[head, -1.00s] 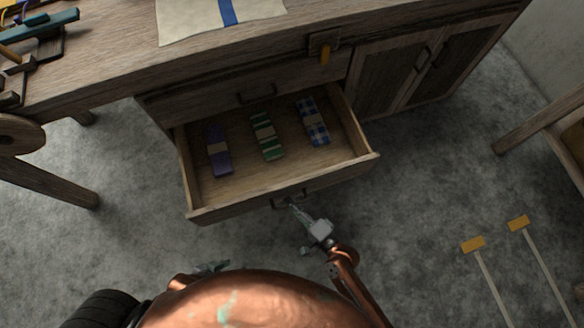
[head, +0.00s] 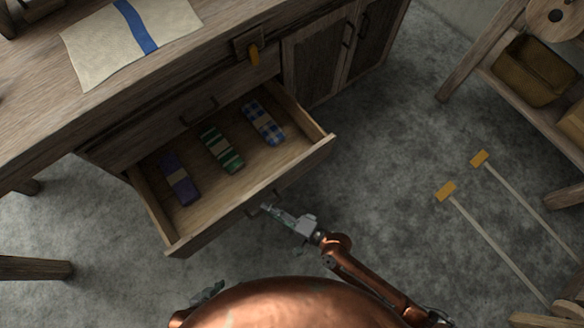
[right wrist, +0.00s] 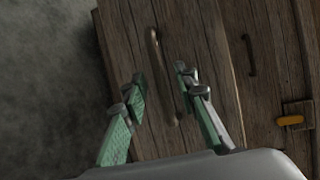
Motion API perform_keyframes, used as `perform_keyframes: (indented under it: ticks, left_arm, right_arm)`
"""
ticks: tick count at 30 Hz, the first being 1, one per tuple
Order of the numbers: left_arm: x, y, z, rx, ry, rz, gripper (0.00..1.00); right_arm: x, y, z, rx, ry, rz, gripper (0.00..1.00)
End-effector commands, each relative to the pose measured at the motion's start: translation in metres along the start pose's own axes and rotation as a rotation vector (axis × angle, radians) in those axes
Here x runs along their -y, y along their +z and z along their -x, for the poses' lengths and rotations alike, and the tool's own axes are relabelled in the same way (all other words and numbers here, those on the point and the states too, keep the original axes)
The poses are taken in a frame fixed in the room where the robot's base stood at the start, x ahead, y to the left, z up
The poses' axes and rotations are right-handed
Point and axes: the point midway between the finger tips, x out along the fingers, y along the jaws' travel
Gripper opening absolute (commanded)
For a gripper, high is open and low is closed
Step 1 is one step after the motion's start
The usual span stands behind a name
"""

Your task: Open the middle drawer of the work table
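The wooden work table (head: 105,75) has a drawer (head: 235,200) pulled well out below a closed upper drawer (head: 170,120). Inside the open drawer lie a purple bundle (head: 180,178), a green striped bundle (head: 222,150) and a blue checked bundle (head: 263,123). My right gripper (head: 268,208) is at the open drawer's front. In the right wrist view its fingers (right wrist: 160,88) stand apart on either side of the drawer's handle (right wrist: 154,60). My left gripper (head: 208,292) is low in the head view, partly hidden by my body; its fingers are unclear.
A cloth with a blue stripe (head: 135,25) lies on the tabletop. A shelf with a bin (head: 535,70) stands at right. Two yellow-ended bars (head: 490,240) lie right of my arm.

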Motion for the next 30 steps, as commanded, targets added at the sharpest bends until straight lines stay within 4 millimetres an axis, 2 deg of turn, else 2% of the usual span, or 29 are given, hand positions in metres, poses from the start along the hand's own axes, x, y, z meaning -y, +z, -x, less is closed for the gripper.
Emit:
perform_keyframes:
  ticks: [6,13,21,30]
  left_arm:
    - [0.000,0.000,0.000,0.000,0.000,0.000,0.40]
    - [0.000,0.000,0.000,0.001,0.000,0.000,0.40]
    - [0.000,0.000,0.000,0.001,0.000,0.000,0.40]
    - [0.000,0.000,0.000,0.001,0.000,0.000,0.40]
  right_arm:
    - [-0.001,0.000,0.045,0.002,0.004,0.002,0.27]
    - [-0.001,0.000,0.082,0.003,0.005,0.001,0.27]
    - [-0.001,0.000,0.102,0.001,0.001,-0.001,0.27]
    - [0.000,0.000,0.103,0.001,0.001,-0.002,0.27]
